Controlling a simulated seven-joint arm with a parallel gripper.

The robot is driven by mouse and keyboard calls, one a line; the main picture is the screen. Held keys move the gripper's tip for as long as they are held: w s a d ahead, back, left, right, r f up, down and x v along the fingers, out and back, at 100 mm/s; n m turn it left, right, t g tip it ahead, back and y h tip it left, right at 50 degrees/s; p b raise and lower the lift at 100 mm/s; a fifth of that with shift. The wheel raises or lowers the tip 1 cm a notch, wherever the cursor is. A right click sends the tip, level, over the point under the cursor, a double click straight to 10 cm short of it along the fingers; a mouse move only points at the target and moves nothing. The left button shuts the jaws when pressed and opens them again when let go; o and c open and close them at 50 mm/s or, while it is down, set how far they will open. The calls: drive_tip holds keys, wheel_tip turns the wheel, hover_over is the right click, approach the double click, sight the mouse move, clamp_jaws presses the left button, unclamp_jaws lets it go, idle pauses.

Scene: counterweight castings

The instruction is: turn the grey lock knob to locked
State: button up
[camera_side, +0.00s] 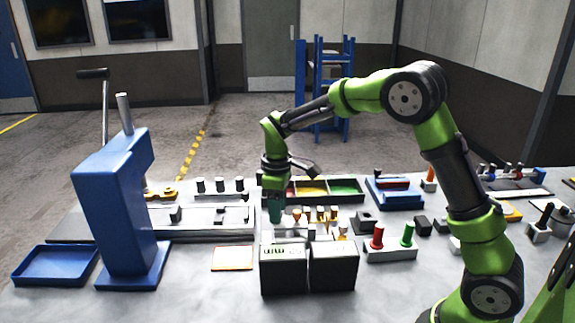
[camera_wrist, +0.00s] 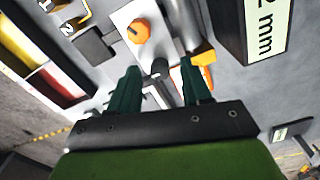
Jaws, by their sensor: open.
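My gripper (camera_side: 276,212) points down over the middle of the bench, behind two dark boxes. In the wrist view its two dark green fingers (camera_wrist: 160,80) are apart, with nothing visibly held between them. A small round grey piece (camera_wrist: 159,66) shows between the fingertips; it may be the grey lock knob, but its setting cannot be read. An orange knob (camera_wrist: 138,31) sits on a pale plate just beyond it. In the side view I cannot pick out the grey knob; the gripper and small orange-topped parts (camera_side: 322,215) crowd that spot.
Dark boxes (camera_side: 333,268) stand in front of my gripper. A divided tray (camera_side: 345,188) lies behind it. A block with red and green knobs (camera_side: 390,254) is to the right. A tall blue press (camera_side: 115,210) and blue tray (camera_side: 55,265) stand left.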

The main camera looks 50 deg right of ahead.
drive_tip(key=shift+f, duration=0.2)
clamp_jaws()
